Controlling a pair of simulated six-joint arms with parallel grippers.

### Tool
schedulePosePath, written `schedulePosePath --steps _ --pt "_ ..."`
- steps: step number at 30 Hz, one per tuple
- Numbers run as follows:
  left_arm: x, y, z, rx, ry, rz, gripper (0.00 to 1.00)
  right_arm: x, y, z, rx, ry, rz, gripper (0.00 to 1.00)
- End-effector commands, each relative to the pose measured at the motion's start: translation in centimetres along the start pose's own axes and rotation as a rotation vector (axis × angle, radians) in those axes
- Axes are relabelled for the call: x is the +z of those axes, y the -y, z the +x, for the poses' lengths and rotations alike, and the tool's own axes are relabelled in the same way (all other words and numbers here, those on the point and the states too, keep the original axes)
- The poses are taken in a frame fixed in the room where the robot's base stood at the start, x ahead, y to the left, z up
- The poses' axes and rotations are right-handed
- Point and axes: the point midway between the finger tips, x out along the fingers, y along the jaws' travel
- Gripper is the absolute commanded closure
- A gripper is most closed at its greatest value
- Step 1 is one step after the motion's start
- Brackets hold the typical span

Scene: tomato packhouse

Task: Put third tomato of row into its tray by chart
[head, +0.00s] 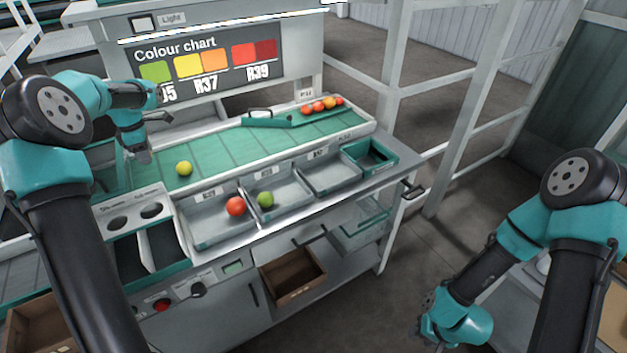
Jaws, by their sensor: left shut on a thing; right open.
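A yellow-green tomato (184,168) lies alone on the green belt (222,150). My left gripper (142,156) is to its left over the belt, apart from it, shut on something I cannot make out. Several red and orange tomatoes (318,106) sit in a row at the belt's far right end. The left tray (194,232) holds a red tomato (235,206); the middle tray (291,206) holds a green tomato (265,200). The right tray (329,178) looks empty. The colour chart (207,66) pairs colour patches with codes. My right gripper (424,318) is open, low at right.
A teal gate with a handle (265,120) stands across the belt before the row. A small teal bin (378,160) is right of the trays. A panel with round holes (133,213) is at the left. A brown crate (293,275) sits below. Grey posts (465,125) stand behind.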

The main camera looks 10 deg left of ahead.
Motion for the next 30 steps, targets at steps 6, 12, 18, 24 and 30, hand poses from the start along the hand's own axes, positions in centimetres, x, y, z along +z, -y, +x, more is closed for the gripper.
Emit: schedulePosePath --steps 6,12,18,24,30 --pt "0.0 0.0 0.0 0.000 0.000 0.000 0.67 0.0 0.0 0.0 0.000 0.000 0.000 0.57" --pt "0.4 0.0 0.0 0.000 0.001 0.006 0.67 0.0 0.0 0.0 0.000 0.000 0.000 0.57" --pt "3.9 0.0 0.4 -0.003 0.006 0.057 0.67 0.0 0.0 0.0 0.000 0.000 0.000 0.57" --pt "10.8 0.5 0.8 -0.007 0.014 0.158 0.67 0.0 0.0 0.0 0.000 0.000 0.000 0.57" --pt "18.4 1.9 1.2 -0.010 0.019 0.271 0.67 0.0 0.0 0.0 0.000 0.000 0.000 0.57"
